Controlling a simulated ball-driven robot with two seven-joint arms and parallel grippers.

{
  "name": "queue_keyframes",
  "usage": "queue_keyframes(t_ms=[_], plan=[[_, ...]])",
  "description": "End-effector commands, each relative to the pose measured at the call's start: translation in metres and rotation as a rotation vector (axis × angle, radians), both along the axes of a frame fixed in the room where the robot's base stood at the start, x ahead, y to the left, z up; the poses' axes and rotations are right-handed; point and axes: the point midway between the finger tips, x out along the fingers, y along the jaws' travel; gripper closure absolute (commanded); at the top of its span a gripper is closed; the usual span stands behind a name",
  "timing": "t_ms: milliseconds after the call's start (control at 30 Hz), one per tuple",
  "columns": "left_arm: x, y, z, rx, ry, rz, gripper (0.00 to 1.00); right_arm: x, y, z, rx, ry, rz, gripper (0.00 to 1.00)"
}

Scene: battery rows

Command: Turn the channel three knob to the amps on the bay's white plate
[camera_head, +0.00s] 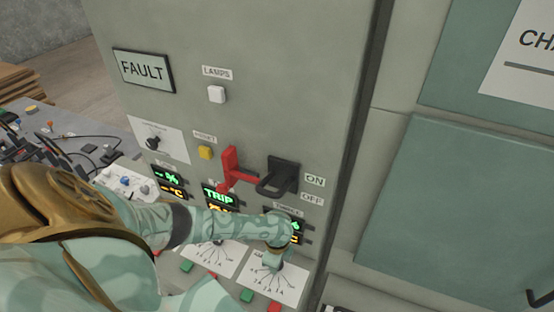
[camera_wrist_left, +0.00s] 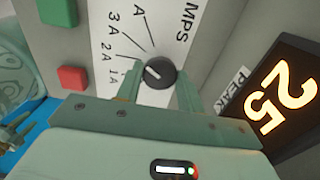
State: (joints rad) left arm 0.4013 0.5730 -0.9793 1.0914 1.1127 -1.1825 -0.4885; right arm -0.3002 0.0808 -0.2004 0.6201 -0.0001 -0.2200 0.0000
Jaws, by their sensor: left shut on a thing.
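The channel three knob (camera_wrist_left: 160,74) is a round black knob with a white pointer mark, set on a white plate (camera_wrist_left: 135,20) printed with "MPS", "A", "3A", "2A" and "1A" and fine lines. The mark points toward the upper left in the left wrist view; which line it meets I cannot tell. My left gripper (camera_wrist_left: 160,82) is shut on the knob, one finger on each side. In the head view my left gripper (camera_head: 272,258) is at the upper part of the lower right white plate (camera_head: 285,285), and it hides the knob. My right gripper is not in view.
An amber "25" display (camera_wrist_left: 278,98) stands close beside the left gripper. A red button (camera_wrist_left: 72,77) and a green button (camera_wrist_left: 57,12) sit beside the plate. Above my arm, a red lever (camera_head: 230,168) and a black handle (camera_head: 280,178) stick out from the grey panel.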

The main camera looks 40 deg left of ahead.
Motion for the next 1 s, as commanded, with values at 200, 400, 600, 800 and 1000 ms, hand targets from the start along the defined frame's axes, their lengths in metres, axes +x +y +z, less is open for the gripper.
queue_keyframes(t_ms=[200,400,600,800,1000], plan=[[0.001,-0.001,0.000,-0.002,-0.002,0.000,0.85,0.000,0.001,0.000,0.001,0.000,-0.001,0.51],[0.000,-0.001,0.000,-0.002,-0.001,0.000,0.41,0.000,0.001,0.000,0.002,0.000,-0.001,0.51],[0.000,0.000,0.000,-0.001,0.000,0.001,0.41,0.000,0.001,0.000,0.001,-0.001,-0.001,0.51],[0.001,0.000,0.023,-0.001,-0.001,-0.001,0.41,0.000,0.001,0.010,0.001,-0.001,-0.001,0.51],[0.001,0.000,0.060,-0.001,-0.003,-0.001,0.41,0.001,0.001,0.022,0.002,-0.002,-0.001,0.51]])
